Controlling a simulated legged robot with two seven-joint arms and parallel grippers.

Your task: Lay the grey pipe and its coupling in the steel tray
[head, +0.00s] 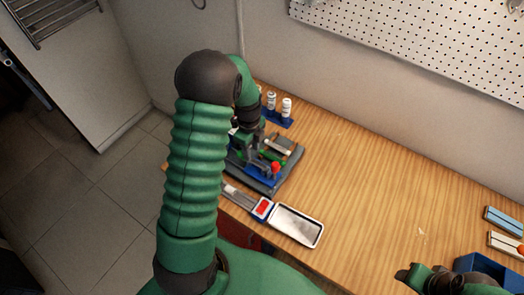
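The steel tray (297,226) lies near the table's front edge, shallow with a pale rim, and looks empty. Left of its far side is a dark grey board (287,178) carrying small parts. On the board I see a short pale tube (277,147) and a red piece (276,168). I cannot tell which parts are the grey pipe and its coupling. My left gripper (247,143) is over the board's far left part; its fingers are too small and partly hidden to read. My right gripper (407,274) is at the lower right, away from the tray.
A red and blue block (262,208) adjoins the tray's left end. Two white bottles (279,104) stand in a blue rack behind the board. A blue bin (487,264) and flat light-blue and white items (505,220) are at the right. The table's middle is clear.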

